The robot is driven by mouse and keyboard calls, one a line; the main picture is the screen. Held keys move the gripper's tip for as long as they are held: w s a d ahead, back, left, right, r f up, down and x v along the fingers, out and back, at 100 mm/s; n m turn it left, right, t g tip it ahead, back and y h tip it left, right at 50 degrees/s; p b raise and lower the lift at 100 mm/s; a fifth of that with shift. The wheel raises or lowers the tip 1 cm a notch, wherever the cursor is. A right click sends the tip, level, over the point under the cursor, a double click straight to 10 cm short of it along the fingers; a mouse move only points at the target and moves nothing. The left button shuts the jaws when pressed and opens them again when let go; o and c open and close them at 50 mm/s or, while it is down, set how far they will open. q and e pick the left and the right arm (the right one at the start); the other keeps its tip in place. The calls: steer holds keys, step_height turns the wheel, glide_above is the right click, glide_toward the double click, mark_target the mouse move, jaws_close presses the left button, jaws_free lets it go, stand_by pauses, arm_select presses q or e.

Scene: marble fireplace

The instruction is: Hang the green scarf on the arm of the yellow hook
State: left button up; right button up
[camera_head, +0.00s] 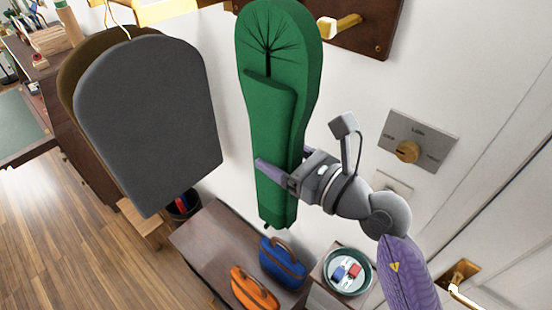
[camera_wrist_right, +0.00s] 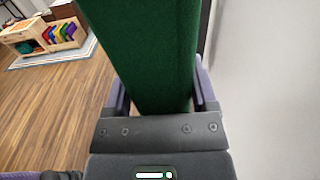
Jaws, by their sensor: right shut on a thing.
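The green scarf (camera_head: 277,75) hangs long and upright in front of the white wall, its looped top reaching the dark wooden board. My right gripper (camera_head: 285,166) is shut on the scarf's lower half. In the right wrist view the scarf (camera_wrist_right: 150,55) fills the space between the two purple fingers. A yellow-gold hook (camera_head: 343,24) sticks out from the board, just right of the scarf's top and apart from it in the picture. The scarf hides the board's left part, and whether its loop touches any hook there cannot be told. My left gripper is not in view.
Grey (camera_head: 150,115) and brown (camera_head: 75,75) rounded pieces hang left of the scarf. A dark bench (camera_head: 215,240) below holds a blue bag (camera_head: 283,262) and an orange bag (camera_head: 254,290). A round tray (camera_head: 372,283) stands right of them. A dial plate (camera_head: 420,140) is on the wall.

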steer(key=shift+w+d+f+b, duration=0.15)
steer(key=shift+w+d+b, duration=0.5)
steer(key=shift+w, duration=0.2)
steer(key=shift+w+d+f+b, duration=0.1)
steer(key=shift+w+d+b, duration=0.55)
steer(key=shift+w, duration=0.2)
steer(key=shift+w+d, duration=0.15)
steer(key=shift+w, duration=0.15)
steer(key=shift+r, duration=0.15)
steer(key=shift+s+d, duration=0.15)
